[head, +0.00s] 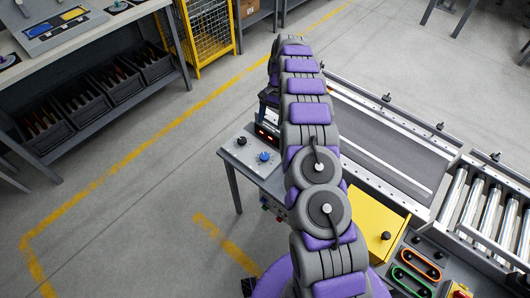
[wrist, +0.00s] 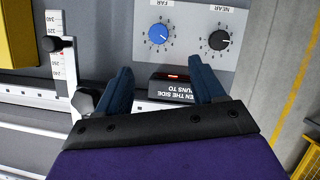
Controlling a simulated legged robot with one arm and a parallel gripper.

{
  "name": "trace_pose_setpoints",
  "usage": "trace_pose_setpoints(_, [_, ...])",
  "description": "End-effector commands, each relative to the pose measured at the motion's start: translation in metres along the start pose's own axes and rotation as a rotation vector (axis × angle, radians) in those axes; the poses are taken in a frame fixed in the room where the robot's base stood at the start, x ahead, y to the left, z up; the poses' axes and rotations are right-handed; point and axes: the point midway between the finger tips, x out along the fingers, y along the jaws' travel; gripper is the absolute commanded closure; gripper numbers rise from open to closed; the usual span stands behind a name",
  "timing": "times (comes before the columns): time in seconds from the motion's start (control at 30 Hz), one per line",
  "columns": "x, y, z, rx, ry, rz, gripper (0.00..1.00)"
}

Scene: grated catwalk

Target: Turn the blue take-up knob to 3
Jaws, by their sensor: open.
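The blue knob (head: 264,156) sits on a grey control plate left of my arm in the head view. In the wrist view the blue knob (wrist: 158,35) is at upper centre, ringed by small dial marks, under an upside-down label reading FAR. I cannot read its setting for certain. A black knob (wrist: 219,40) labelled NEAR sits to its right on the same plate. My gripper (wrist: 164,84) is open in the wrist view, its two dark blue fingers apart and empty, below the blue knob in the picture and not touching it.
A black box with a red display (wrist: 174,86) shows between my fingers. A scale with a clamp knob (wrist: 83,101) lies left of them. The conveyor belt (head: 380,135) and a yellow box (head: 380,225) are right of my arm. Floor to the left is open.

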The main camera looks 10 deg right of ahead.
Motion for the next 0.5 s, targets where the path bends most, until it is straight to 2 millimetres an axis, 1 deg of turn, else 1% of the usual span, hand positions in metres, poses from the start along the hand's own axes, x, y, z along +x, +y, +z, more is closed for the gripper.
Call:
trace_pose_setpoints(0.1, [0.022, 0.002, 0.0, 0.001, -0.007, 0.002, 0.31])
trace_pose_setpoints(0.17, [0.031, 0.002, -0.001, 0.001, -0.004, 0.0, 0.31])
trace_pose_setpoints(0.5, [0.099, 0.001, 0.0, -0.001, -0.004, 0.001, 0.31])
